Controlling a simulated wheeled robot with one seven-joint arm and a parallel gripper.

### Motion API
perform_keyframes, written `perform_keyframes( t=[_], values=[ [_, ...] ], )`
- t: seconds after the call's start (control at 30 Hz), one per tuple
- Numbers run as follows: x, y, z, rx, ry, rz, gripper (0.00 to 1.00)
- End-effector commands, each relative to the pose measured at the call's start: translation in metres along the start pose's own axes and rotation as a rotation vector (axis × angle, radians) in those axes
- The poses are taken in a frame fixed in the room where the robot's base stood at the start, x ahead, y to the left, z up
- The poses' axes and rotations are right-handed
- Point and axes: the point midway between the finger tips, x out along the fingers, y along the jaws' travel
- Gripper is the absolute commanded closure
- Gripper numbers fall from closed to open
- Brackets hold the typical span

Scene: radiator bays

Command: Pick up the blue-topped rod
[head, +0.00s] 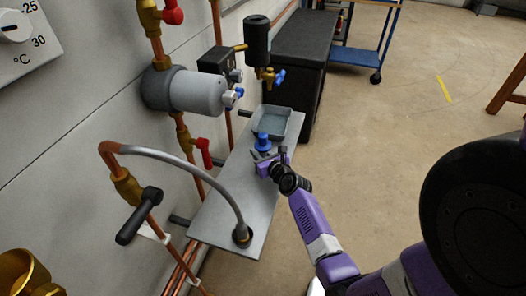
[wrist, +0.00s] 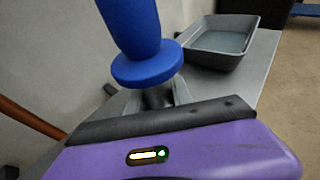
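The blue-topped rod (head: 262,142) stands upright on a grey wall shelf (head: 225,196), in front of a grey tray. In the wrist view its blue handle and wide blue collar (wrist: 147,67) fill the upper middle, with a short dark grey part below. My gripper (head: 270,156) is at the rod, below the collar. Its fingers look spread, one on each side of the grey part, in the wrist view (wrist: 157,100). The rod's lower end is hidden behind my gripper, and contact with the fingers is not clear.
A grey open tray (head: 274,123) sits on the shelf's far end. A hose (head: 205,178) arches from a wall pipe to the shelf's near end. Valves and a grey cylinder (head: 190,91) project from the wall.

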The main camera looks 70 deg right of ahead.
Motion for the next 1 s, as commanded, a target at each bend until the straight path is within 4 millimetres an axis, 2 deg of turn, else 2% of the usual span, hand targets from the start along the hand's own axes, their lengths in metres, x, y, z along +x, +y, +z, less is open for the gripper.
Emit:
perform_keyframes(
  t=[0.37, 0.57, 0.73, 0.87, 1.0],
  values=[
    [0.0, 0.0, 0.002, 0.0, -0.001, -0.001, 1.0],
    [-0.004, 0.0, 0.014, -0.002, -0.002, 0.0, 1.0],
    [-0.011, 0.0, 0.038, -0.001, -0.003, 0.0, 1.0],
    [-0.021, 0.0, 0.069, -0.002, -0.003, -0.001, 1.0],
    [-0.033, 0.0, 0.108, -0.003, -0.005, 0.0, 1.0]
  ],
)
